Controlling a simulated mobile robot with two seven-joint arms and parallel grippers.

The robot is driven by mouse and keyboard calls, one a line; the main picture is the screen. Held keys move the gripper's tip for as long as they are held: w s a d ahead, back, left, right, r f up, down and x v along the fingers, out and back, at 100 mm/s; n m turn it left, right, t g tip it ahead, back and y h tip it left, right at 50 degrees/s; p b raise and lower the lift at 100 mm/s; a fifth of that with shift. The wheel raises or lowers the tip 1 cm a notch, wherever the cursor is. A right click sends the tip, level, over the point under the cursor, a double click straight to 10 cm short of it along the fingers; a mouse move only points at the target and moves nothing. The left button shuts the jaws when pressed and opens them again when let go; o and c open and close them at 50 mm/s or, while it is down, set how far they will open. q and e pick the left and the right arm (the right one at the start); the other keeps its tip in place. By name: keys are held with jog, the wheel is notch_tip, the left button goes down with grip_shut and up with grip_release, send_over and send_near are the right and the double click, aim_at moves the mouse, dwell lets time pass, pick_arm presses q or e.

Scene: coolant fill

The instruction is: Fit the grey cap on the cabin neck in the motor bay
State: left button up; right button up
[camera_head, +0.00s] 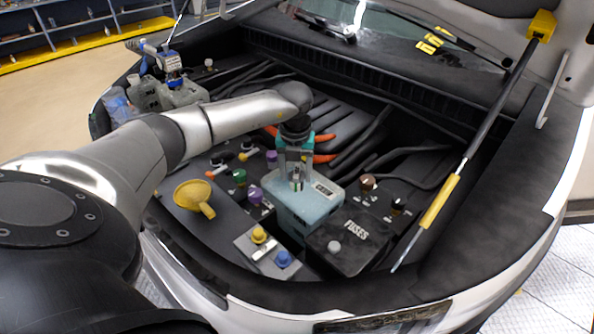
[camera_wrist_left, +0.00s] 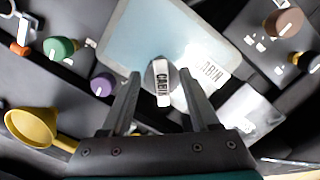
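My left gripper (camera_head: 297,180) points down over the light blue tank (camera_head: 305,210) in the head view. Its fingers stand close on either side of the cap; whether they touch it I cannot tell. The tank also shows in the left wrist view (camera_wrist_left: 125,45), with a printed label beside the cap. The cabin neck is hidden under the cap and fingers, so I cannot tell whether the cap is seated. My right gripper is not in view.
A yellow funnel (camera_head: 194,198) lies left of the tank. Green (camera_head: 239,177) and purple (camera_head: 254,196) caps stand nearby; yellow (camera_head: 258,235) and blue (camera_head: 283,259) caps are in front. A black fuse box (camera_head: 350,240) adjoins the tank. A hood strut (camera_head: 465,160) rises at right.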

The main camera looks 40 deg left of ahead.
aim_at(295, 176)
pick_arm(q)
jog(key=o, duration=0.4)
jog(key=shift+r, duration=0.1)
notch_tip(295, 176, up, 15)
jog(key=s+d+p, duration=0.1)
jog(key=shift+s, duration=0.2)
dwell(0.3)
